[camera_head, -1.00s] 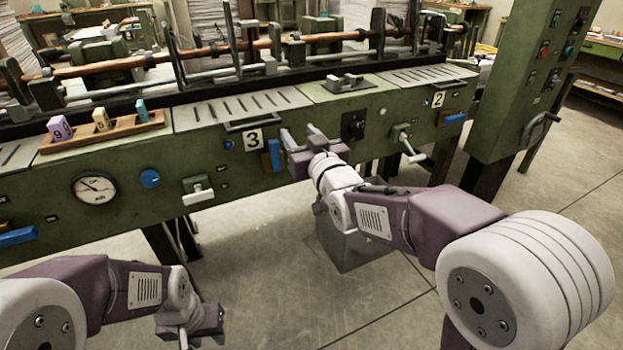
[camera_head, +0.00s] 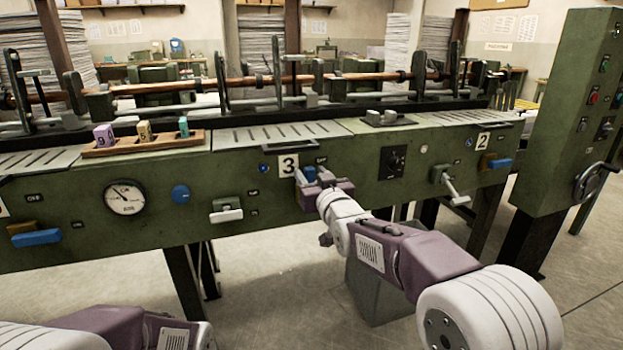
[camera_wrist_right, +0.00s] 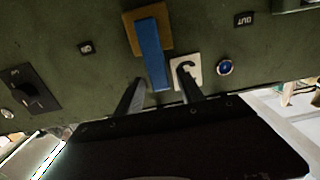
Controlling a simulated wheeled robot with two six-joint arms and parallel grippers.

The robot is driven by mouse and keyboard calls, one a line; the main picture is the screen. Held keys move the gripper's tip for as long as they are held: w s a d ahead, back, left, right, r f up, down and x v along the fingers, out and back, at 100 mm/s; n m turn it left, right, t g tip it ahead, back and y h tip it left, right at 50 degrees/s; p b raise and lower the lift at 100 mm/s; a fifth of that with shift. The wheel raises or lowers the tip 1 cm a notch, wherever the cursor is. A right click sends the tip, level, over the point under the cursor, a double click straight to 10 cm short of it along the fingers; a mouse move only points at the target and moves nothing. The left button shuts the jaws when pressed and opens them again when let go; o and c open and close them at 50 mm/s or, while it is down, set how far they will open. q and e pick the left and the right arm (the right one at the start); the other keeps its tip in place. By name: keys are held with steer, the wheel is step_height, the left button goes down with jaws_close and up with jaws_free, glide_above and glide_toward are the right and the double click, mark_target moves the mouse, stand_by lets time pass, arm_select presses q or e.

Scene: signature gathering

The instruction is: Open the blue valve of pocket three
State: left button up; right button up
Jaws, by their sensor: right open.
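The blue valve handle of pocket three (camera_head: 310,173) hangs upright on the green front panel, beside the white "3" plate (camera_head: 288,165). In the right wrist view the blue handle (camera_wrist_right: 153,55) runs down from an amber backing plate (camera_wrist_right: 165,18), with the "3" plate (camera_wrist_right: 187,71) upside down beside it. My right gripper (camera_head: 308,176) is open in front of the handle. In the wrist view its fingertips (camera_wrist_right: 160,76) appear on either side of the handle's lower end; contact cannot be told. My left arm shows only at the bottom left, its gripper out of frame.
Another blue handle (camera_head: 36,237) lies level at the left, and one (camera_head: 499,163) by the "2" plate (camera_head: 483,141). A gauge (camera_head: 125,197), a blue knob (camera_head: 181,194) and levers (camera_head: 226,210) (camera_head: 455,186) stick out from the panel. A wooden tray (camera_head: 150,146) holds numbered blocks.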

steer(key=shift+w, duration=0.2)
jaws_close()
stand_by(1.3)
